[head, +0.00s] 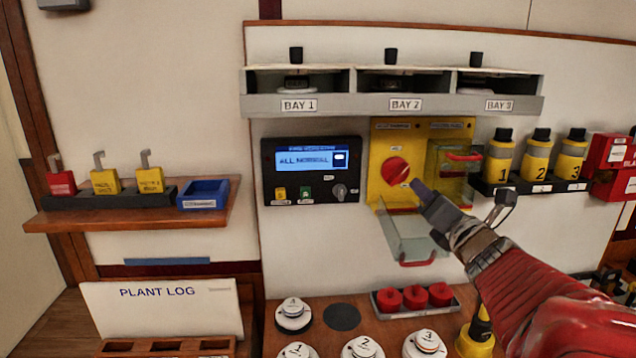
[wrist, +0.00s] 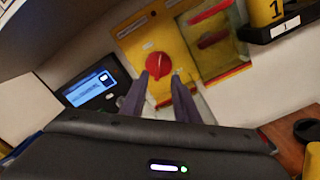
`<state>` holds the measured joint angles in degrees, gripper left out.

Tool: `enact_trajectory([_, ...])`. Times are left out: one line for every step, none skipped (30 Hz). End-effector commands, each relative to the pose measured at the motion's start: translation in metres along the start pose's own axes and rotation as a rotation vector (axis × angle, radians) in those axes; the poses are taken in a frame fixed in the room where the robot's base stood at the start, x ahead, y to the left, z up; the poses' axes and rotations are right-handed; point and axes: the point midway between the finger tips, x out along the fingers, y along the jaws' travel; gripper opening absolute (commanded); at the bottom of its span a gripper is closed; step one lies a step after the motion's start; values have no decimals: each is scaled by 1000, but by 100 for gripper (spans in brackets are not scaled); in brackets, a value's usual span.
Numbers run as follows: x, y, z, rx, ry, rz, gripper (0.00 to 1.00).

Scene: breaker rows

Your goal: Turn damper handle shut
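A red rotary handle (head: 395,170) sits on a yellow panel (head: 382,140), with a light mark pointing to its lower right. Its label is too small to read. A clear cover (head: 410,236) with a red grip hangs open below it. My gripper (head: 422,190) is just to the lower right of the red handle. In the wrist view the red handle (wrist: 155,66) shows just beyond my two fingertips (wrist: 160,84). The fingers are apart with nothing between them. Whether a finger touches the handle cannot be told.
A second clear cover (head: 452,172) with a red grip is shut, right of the handle. A dark display panel (head: 311,170) is at left. Yellow numbered bottles (head: 537,158) stand on a right shelf. Grey bays (head: 390,104) jut out above. Red pieces (head: 414,297) sit in a tray below.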

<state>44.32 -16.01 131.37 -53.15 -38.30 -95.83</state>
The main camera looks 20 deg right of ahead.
Motion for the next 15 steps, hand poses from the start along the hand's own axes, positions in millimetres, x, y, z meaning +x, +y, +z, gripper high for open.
enact_trajectory([-6, 0, 1, -1, -2, -1, 28])
enact_trajectory([-8, 0, 1, -1, -2, -1, 28])
enact_trajectory([-12, 0, 0, -1, -1, -2, 28])
enact_trajectory([-13, -1, 0, 0, -1, -2, 28])
enact_trajectory([-15, -1, 0, 0, -1, -2, 28])
enact_trajectory([-16, 0, 0, 0, 0, -1, 28])
enact_trajectory([-17, 0, 0, 0, 0, -1, 28])
enact_trajectory([-18, 0, 0, 0, 0, -1, 28])
enact_trajectory([-18, 0, 0, 0, 1, -1, 28])
enact_trajectory([-18, 0, 0, 0, 1, -1, 28])
enact_trajectory([-18, 0, 0, 0, 1, 0, 28])
enact_trajectory([-18, 0, 0, 0, 1, 0, 28])
enact_trajectory([-18, 0, 0, 0, 1, 0, 28])
enact_trajectory([-18, 0, 0, 0, 1, 0, 28])
enact_trajectory([-18, 0, -1, 0, 1, 0, 28])
